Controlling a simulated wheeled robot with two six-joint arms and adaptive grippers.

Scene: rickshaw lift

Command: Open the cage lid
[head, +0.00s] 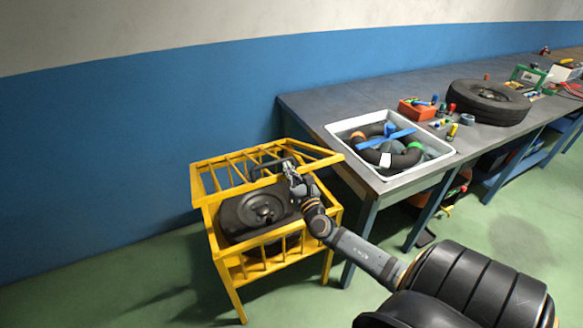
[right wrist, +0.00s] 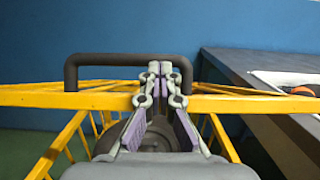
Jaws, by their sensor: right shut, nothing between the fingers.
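The yellow cage (head: 229,284) stands on the floor left of the workbench, with a round black part (head: 262,207) inside. Its barred yellow lid (head: 228,192) is on top; its right corner appears above the cage frame, but how far it is raised is unclear. A dark handle (head: 257,172) rises from the lid and shows in the right wrist view (right wrist: 104,60). My right gripper (head: 291,172) is shut and empty at the lid's front bar. Its fingers (right wrist: 160,72) overlap the handle's right part in the wrist view; contact is unclear. My left gripper is out of view.
The workbench (head: 310,103) stands close at the cage's right. It carries a white tray (head: 334,127) with a black ring, an orange-red box (head: 416,110) and a black wheel (head: 487,100). A blue wall (head: 140,140) is behind. Green floor (head: 90,300) is clear at left.

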